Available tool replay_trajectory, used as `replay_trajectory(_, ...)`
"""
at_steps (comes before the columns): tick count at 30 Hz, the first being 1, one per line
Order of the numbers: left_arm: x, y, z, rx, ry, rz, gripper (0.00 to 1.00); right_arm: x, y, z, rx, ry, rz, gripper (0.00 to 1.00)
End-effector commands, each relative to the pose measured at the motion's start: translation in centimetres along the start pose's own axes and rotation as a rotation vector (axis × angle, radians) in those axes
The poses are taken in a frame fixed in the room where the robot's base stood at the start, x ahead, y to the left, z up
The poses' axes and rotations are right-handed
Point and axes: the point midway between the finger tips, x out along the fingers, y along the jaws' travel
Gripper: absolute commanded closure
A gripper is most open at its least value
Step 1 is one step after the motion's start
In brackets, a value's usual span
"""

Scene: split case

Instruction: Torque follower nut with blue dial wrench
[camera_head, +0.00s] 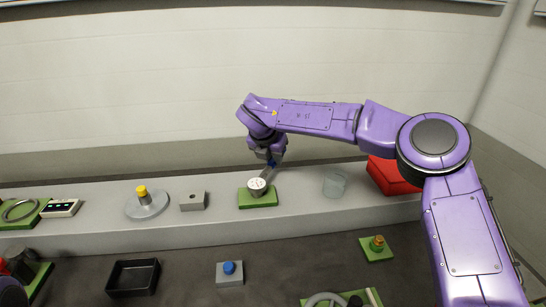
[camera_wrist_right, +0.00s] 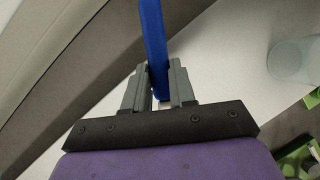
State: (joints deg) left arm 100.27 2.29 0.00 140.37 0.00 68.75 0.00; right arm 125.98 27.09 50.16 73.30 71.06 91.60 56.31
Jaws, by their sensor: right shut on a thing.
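My right gripper (camera_head: 270,158) is over the grey ledge, pointing down. In the right wrist view its two grey fingers (camera_wrist_right: 160,90) are shut on a blue bar, the handle of the blue dial wrench (camera_wrist_right: 153,40). In the head view a little blue (camera_head: 272,163) shows at the fingertips. Just below is a round white dial face (camera_head: 257,184) over a green pad (camera_head: 258,199); whether it touches the pad I cannot tell. A brass-coloured fitting (camera_head: 377,243) stands on a green plate at the lower right; I cannot tell whether it is the follower nut. My left gripper is not visible.
On the ledge are a grey disc with a yellow top (camera_head: 147,205), a grey block (camera_head: 193,201), a clear cup (camera_head: 335,185) and a red box (camera_head: 391,176). A black tray (camera_head: 133,277) and a blue-button box (camera_head: 229,273) are in front.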

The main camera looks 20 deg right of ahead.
Motion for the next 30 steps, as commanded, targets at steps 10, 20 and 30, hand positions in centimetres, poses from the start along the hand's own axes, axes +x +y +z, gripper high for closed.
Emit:
replay_trajectory(10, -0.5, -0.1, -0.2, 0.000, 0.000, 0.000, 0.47, -0.7, 0.0, 0.3, 0.000, 0.000, 0.001, 1.00)
replay_trajectory(20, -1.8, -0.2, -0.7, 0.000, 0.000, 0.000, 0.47, -2.5, 0.0, 1.3, 0.000, -0.001, 0.001, 1.00)
replay_trajectory(30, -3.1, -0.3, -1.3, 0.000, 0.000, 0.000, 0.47, -4.2, 0.0, 2.3, 0.001, -0.001, 0.001, 1.00)
